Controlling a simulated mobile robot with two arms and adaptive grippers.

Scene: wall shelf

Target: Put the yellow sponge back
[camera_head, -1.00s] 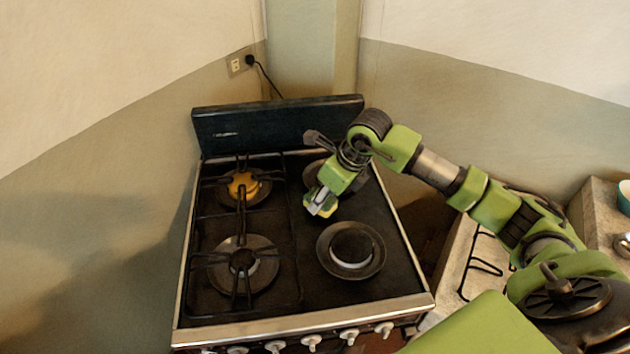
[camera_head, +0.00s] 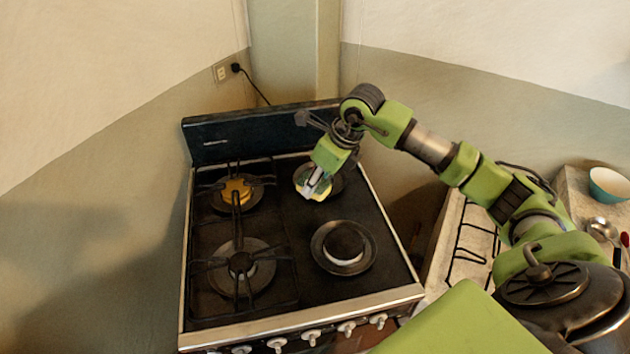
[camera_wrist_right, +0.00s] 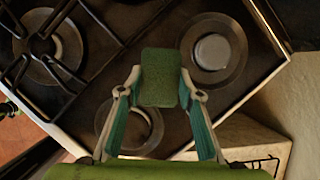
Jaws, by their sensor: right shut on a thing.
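My right gripper (camera_head: 314,186) is shut on the sponge (camera_wrist_right: 160,78), near the rear right burner (camera_head: 333,180) of the stove in the head view. In the right wrist view the gripper (camera_wrist_right: 161,90) has a finger on each side of the sponge, whose visible face is green. In the head view a yellowish part of the sponge (camera_head: 318,194) shows at the fingertips. I cannot tell whether the sponge touches the stove. My left gripper is not in view.
The stove (camera_head: 310,300) has a front right burner (camera_head: 343,247) and black grates (camera_head: 240,262) over the left burners. A counter (camera_head: 453,240) with a wire rack stands to its right. A teal bowl (camera_head: 608,184) and a ladle (camera_head: 598,228) are at the far right.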

